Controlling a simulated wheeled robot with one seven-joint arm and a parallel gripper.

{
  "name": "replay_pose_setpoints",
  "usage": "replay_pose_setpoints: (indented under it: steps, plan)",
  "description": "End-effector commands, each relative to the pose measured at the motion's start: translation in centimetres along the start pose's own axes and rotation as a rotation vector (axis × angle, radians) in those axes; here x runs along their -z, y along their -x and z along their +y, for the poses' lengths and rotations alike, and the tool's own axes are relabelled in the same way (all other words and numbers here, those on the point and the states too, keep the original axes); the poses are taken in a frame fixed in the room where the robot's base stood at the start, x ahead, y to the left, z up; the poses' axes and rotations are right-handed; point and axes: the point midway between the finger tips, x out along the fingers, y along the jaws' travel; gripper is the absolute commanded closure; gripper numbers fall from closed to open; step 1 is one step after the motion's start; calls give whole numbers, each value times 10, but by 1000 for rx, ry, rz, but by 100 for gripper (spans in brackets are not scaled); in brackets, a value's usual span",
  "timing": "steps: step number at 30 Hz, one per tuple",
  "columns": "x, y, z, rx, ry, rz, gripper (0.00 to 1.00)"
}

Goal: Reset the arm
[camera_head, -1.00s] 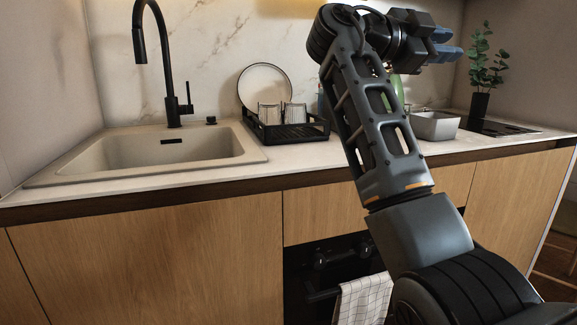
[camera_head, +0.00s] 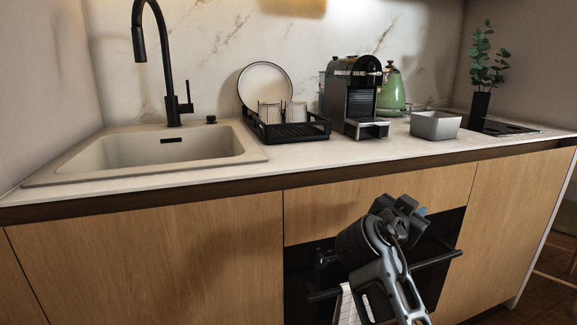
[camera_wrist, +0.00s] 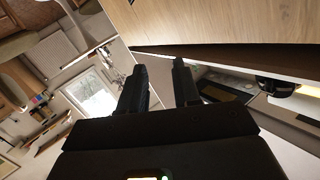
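My gripper (camera_head: 408,212) is low in the head view, in front of the oven below the worktop, with my folded arm under it. Its fingers are mostly hidden there. In the wrist view the two dark fingers (camera_wrist: 160,80) stand apart with nothing between them, so it is open and empty.
The worktop holds a sink (camera_head: 160,150), a dish rack (camera_head: 290,131), a coffee machine (camera_head: 350,95), a green kettle (camera_head: 392,92), a grey container (camera_head: 435,125) and a potted plant (camera_head: 481,105). An oven handle (camera_head: 436,261) runs close by my gripper.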

Motion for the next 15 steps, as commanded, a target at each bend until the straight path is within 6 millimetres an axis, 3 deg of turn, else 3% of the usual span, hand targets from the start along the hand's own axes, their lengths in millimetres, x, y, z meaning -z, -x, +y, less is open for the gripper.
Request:
replay_pose_setpoints:
  steps: [1, 6, 15]
  plan:
    - [-27, 6, 16, 29, 42, -34, 68]
    - [-95, 31, 61, 144, 160, -129, 68]
    - [-181, 101, 147, 343, 309, -257, 68]
